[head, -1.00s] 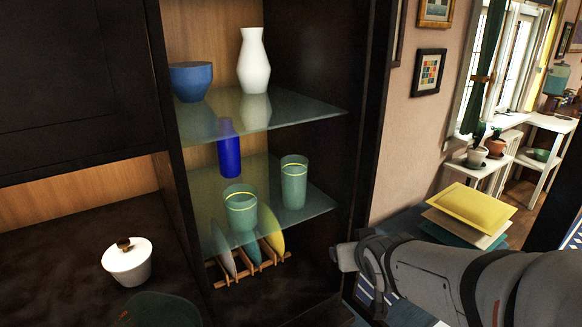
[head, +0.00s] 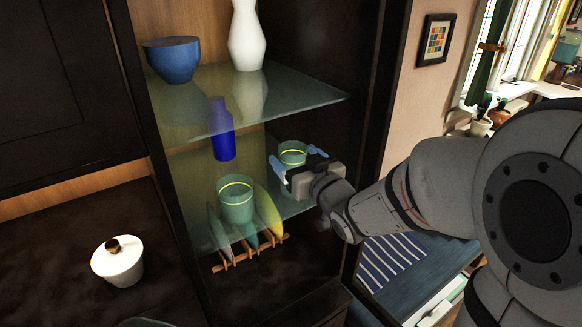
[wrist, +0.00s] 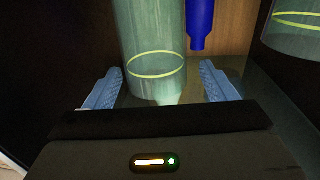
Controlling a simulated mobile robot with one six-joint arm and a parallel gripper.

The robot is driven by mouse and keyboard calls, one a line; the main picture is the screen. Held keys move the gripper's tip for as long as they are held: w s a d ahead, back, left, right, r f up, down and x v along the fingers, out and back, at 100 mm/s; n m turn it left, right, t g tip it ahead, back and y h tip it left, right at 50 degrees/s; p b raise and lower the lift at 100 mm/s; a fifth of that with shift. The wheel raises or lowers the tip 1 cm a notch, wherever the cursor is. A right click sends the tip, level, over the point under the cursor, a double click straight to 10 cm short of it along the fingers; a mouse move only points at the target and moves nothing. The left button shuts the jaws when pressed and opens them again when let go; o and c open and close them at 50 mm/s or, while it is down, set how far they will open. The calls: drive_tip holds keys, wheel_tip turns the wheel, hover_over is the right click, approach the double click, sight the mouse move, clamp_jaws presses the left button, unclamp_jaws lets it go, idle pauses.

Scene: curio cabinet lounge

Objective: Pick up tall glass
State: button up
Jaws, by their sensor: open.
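The tall glass (head: 291,150) is greenish and clear, with a yellow ring near its rim. It stands on the lower glass shelf of the cabinet; its lower part is hidden behind my gripper (head: 297,161). My gripper is open, with its two blue fingers at either side of the upper glass in the head view. In the wrist view, which looks inverted, the tall glass (wrist: 153,35) shows between the open fingers (wrist: 161,74). I cannot tell whether either finger touches it.
A shorter ringed glass (head: 236,205) stands to the left on the same shelf. A blue bottle (head: 222,135) is behind. A blue bowl (head: 172,62) and white vase (head: 246,40) stand on the upper shelf (head: 300,95). A plate rack (head: 250,250) sits below.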

sight(287, 144)
drive_tip(key=x, duration=0.1)
drive_tip(key=p+x, duration=0.1)
drive_tip(key=x, duration=0.2)
drive_tip(key=shift+w+r, duration=0.25)
drive_tip(key=shift+r, duration=0.05)
drive_tip(key=shift+d, duration=0.1)
drive_tip(key=shift+c, duration=0.5)
drive_tip(key=c, duration=1.3)
drive_tip(key=shift+c, duration=0.5)
drive_tip(key=shift+r+p, duration=0.1)
drive_tip(key=shift+p, duration=0.2)
